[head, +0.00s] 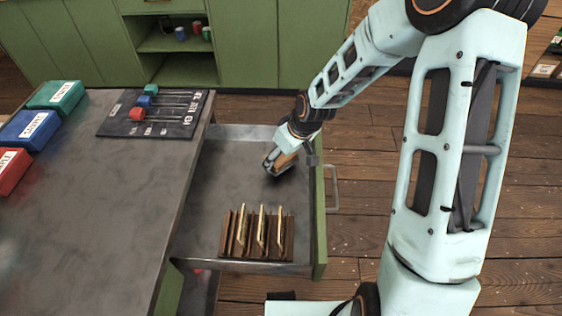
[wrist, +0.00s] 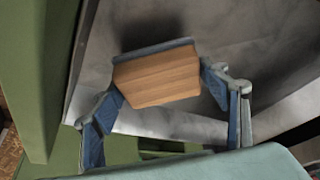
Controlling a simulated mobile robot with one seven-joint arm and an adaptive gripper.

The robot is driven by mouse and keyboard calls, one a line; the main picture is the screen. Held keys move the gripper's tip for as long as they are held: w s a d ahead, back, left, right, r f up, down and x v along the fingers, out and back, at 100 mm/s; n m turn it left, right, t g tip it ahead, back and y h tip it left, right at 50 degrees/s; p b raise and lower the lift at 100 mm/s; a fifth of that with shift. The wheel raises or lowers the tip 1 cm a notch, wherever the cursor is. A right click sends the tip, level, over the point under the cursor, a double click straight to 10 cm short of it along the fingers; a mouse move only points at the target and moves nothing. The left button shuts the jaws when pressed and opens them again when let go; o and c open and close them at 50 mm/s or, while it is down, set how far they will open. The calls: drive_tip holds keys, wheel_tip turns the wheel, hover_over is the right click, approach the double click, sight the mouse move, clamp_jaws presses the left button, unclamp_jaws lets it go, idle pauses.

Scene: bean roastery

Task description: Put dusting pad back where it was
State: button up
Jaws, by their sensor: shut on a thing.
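The dusting pad (wrist: 157,77), a wooden block with a thin grey-blue layer along its far edge, is held between the fingers of my gripper (wrist: 163,92) in the wrist view. In the head view my gripper (head: 278,163) is low over the far right part of an open grey drawer (head: 225,165). The pad (head: 287,158) shows there only as a small patch of wood, mostly hidden by the gripper. I cannot tell whether the pad touches the drawer floor.
A wooden rack (head: 227,243) with several upright brass-coloured plates stands in the drawer's near part. The drawer's green front (head: 320,220) is close to my gripper. The grey counter (head: 100,210) holds a dark tool board (head: 115,127) and coloured boxes. The drawer's middle is clear.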

drive_tip(key=shift+s+f, duration=0.1)
drive_tip(key=shift+f, duration=1.1)
drive_tip(key=shift+f+b, duration=0.25)
drive_tip(key=shift+b, duration=0.05)
drive_tip(key=o, duration=1)
drive_tip(key=shift+r, duration=0.15)
drive_tip(key=shift+r+p, duration=0.2)
drive_tip(key=shift+p, duration=0.1)
drive_tip(key=p+v, duration=0.2)
drive_tip(key=v, duration=0.9)
drive_tip(key=shift+s+r+p, duration=0.1)
drive_tip(key=shift+r+p, duration=0.3)
